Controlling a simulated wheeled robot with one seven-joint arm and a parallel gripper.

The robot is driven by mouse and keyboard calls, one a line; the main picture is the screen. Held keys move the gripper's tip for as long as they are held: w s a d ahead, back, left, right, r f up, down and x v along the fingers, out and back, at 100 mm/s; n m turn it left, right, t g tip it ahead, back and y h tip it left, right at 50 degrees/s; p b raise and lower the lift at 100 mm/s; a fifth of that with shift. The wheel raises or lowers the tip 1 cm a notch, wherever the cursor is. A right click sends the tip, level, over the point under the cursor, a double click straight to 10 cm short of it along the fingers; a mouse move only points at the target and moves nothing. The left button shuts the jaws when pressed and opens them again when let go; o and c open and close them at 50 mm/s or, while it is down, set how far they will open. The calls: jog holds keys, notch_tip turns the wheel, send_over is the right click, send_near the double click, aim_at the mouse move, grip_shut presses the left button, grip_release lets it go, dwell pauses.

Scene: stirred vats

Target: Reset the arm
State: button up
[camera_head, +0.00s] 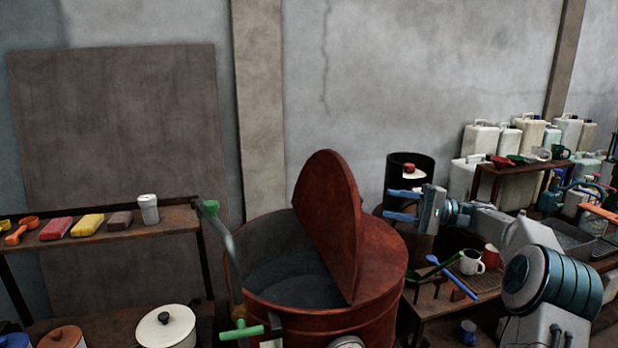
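My gripper (392,204) is on the right of the view, at the end of my arm (480,218), which reaches in from the lower right. Its two blue fingers point left and stand apart, with nothing visible between them. They are in front of a black drum (421,163), in the picture to the right of the red vat's raised lid. I cannot tell whether they touch the drum.
A rust-red vat (385,265) with its half lid (333,215) raised stands in the middle. A shelf (180,220) at left holds scoops, blocks and a jar. Mugs (471,262) and spoons sit on a low table below my arm. White canisters (480,138) stand behind.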

jog(key=s+a+f+g+h+b, duration=0.1)
jog(key=s+a+f+h+b, duration=0.1)
jog(key=s+a+f+h, duration=0.4)
jog(key=s+a+f+g+h+b, duration=0.1)
jog(key=s+a+f+h+b, duration=0.2)
jog(key=s+a, duration=0.5)
jog(key=s+d+f+n+t+h+b, duration=0.1)
jog(key=s+d+f+h, duration=0.1)
jog(key=s+f, duration=0.3)
jog(key=s+d+f+n+t+h+b, duration=0.1)
jog(key=s+d+f+h, duration=0.2)
jog(key=s, duration=0.7)
jog(key=s+d+f+n+t+h+b, duration=0.1)
jog(key=s+d+f+h+b, duration=0.1)
jog(key=s+f+h, duration=0.3)
jog(key=s+d+f, duration=0.1)
jog(key=s, duration=0.2)
jog(key=shift+s+f, duration=0.25)
jog(key=shift+f, duration=0.1)
